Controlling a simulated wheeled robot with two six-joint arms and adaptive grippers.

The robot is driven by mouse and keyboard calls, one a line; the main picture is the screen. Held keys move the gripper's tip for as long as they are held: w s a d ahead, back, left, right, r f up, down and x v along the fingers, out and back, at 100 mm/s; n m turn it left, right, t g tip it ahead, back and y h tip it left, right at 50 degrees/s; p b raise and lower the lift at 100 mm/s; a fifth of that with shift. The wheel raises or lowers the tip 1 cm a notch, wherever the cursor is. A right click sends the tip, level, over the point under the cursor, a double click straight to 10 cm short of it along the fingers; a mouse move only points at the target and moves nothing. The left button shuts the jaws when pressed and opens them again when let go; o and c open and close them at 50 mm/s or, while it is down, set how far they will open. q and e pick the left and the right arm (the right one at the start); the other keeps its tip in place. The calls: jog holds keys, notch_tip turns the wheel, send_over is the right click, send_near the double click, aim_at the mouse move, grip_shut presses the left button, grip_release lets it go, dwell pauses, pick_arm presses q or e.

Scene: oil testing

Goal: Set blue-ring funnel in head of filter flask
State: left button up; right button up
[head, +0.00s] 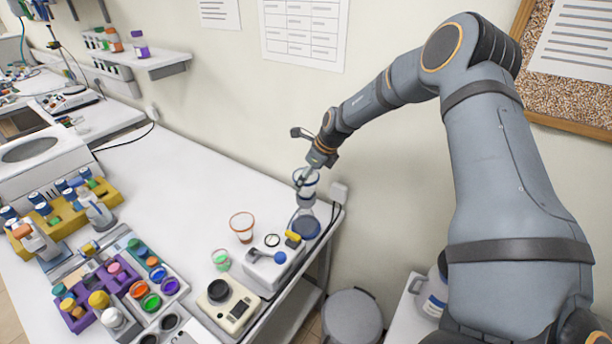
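The blue-ring funnel (309,177) is a clear cup with a blue rim, near the table's far right corner. The filter flask (305,225), clear with a blue lower part, stands on the table directly below it. My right gripper (303,176) reaches down from the upper right. Its fingers meet at the funnel's rim and appear closed on it. The funnel looks upright and in line with the flask's head; whether its lower end is seated or just above cannot be told. My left gripper is not in view.
An orange-rimmed cup (242,227) and a small green-rimmed cup (221,260) stand left of the flask. A white device (272,268) and a scale-like device (229,304) stand nearer. A wall (390,200) and the table's right edge are close to the flask.

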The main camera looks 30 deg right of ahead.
jog(key=shift+f+b, duration=0.2)
jog(key=shift+b, duration=0.1)
jog(key=o, duration=1.2)
jog(key=shift+r, duration=0.1)
jog(key=shift+r+p, duration=0.25)
jog(key=shift+p, duration=0.2)
jog(key=shift+s+d+r, duration=0.1)
jog(key=shift+r, duration=0.25)
jog(key=b+v, duration=0.2)
jog(key=v, duration=0.9)
jog(key=shift+s, duration=0.1)
